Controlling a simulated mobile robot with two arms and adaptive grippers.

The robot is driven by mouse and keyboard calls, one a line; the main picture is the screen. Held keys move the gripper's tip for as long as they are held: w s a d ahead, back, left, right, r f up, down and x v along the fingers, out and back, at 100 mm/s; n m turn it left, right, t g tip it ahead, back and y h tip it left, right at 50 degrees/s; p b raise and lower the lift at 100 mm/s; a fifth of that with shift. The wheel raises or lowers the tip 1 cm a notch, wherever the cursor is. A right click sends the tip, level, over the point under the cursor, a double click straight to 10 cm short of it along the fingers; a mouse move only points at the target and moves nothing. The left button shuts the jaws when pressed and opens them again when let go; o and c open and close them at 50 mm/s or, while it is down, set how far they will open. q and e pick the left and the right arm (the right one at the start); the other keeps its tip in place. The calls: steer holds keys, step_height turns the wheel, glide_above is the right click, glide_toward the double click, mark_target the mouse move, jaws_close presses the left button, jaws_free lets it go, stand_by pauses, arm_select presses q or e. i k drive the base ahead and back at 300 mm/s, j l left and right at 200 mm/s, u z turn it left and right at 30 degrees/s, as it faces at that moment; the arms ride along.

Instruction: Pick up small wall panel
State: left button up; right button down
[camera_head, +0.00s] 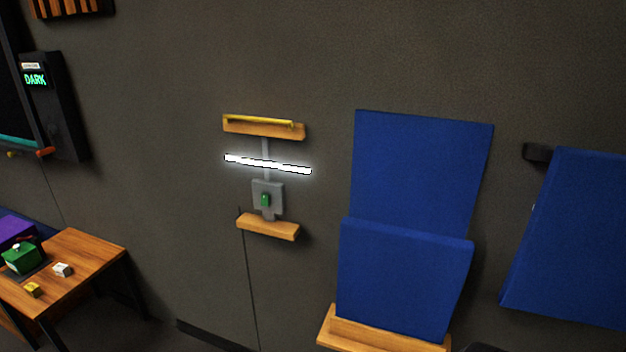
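Several panel-like things show on the dark grey wall, and I cannot tell which the task means by the small wall panel. A small grey plate with a green part (265,199) sits on the wall above a short wooden shelf (268,228). An upper blue panel (420,165) is flat against the wall. A lower blue panel (400,280) overlaps its bottom edge and stands on a wooden ledge (330,333). Another blue panel (575,240) is at the right, tilted and cut by the picture edge. Neither gripper is in view.
A glowing white bar (268,164) is below a wooden shelf with a yellow rod (262,122). A wooden table (90,255) at the left holds a green box (22,259) and small blocks. A dark unit reading "DARK" (36,80) hangs upper left. A dark bracket (536,153) is at right.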

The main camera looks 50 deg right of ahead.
mark_target(396, 280)
steer(key=z, duration=2)
